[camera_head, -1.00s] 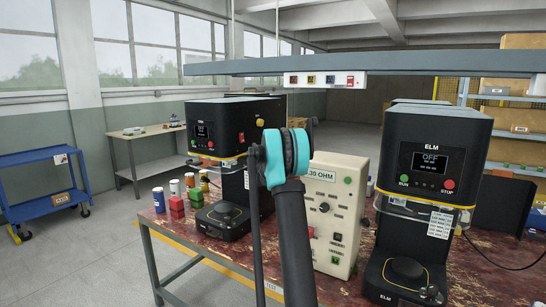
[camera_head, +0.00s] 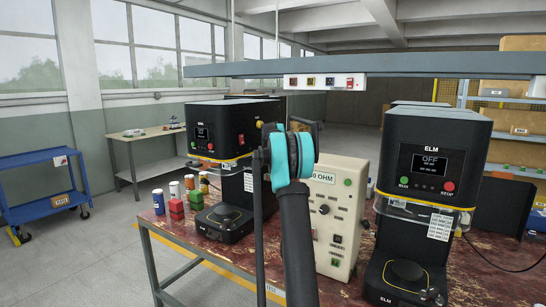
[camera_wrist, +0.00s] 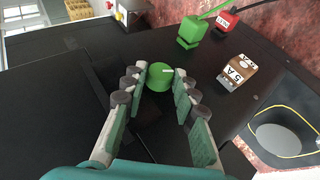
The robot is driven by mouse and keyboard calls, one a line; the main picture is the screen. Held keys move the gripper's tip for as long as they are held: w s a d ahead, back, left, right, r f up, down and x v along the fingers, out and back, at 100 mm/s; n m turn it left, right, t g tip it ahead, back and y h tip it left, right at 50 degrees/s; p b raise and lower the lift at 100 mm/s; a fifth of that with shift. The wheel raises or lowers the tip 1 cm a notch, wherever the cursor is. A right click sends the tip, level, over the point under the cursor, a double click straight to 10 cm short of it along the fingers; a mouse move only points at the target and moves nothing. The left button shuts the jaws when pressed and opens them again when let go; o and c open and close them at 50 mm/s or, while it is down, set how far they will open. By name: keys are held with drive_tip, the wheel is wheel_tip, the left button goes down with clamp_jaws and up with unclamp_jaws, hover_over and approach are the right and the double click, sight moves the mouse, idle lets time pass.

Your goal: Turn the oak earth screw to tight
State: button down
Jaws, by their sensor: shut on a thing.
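In the wrist view a round green screw head (camera_wrist: 159,76) stands on a black machine surface. My gripper (camera_wrist: 160,82) has its two jointed fingers on either side of the screw head and is shut on it. The top of the screw head shows between the fingertips. In the head view my turquoise-banded arm blocks the middle, and the screw and fingertips cannot be made out. A black machine (camera_head: 222,128) stands left of my arm, and another marked ELM (camera_head: 428,150) stands at right. I can read no oak label.
The wrist view shows a green block (camera_wrist: 190,34) with a cable, a red block (camera_wrist: 224,21) and a box marked 5 A (camera_wrist: 237,72) near the screw. A cream box marked OHM (camera_head: 335,215) stands between the machines. A beam (camera_head: 400,62) crosses above.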

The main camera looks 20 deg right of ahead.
drive_tip(key=shift+w+d+r+m+g+y, duration=0.1)
drive_tip(key=shift+m+g+y, duration=0.1)
drive_tip(key=shift+g+y, duration=0.35)
drive_tip(key=shift+d+r+m+g+y, duration=0.1)
drive_tip(key=shift+m+g+y, duration=0.1)
drive_tip(key=shift+g+y, duration=0.35)
drive_tip(key=shift+g, duration=0.3)
drive_tip(key=c, duration=1.2)
unclamp_jaws()
drive_tip(key=v, duration=1.2)
drive_tip(key=shift+d, duration=0.3)
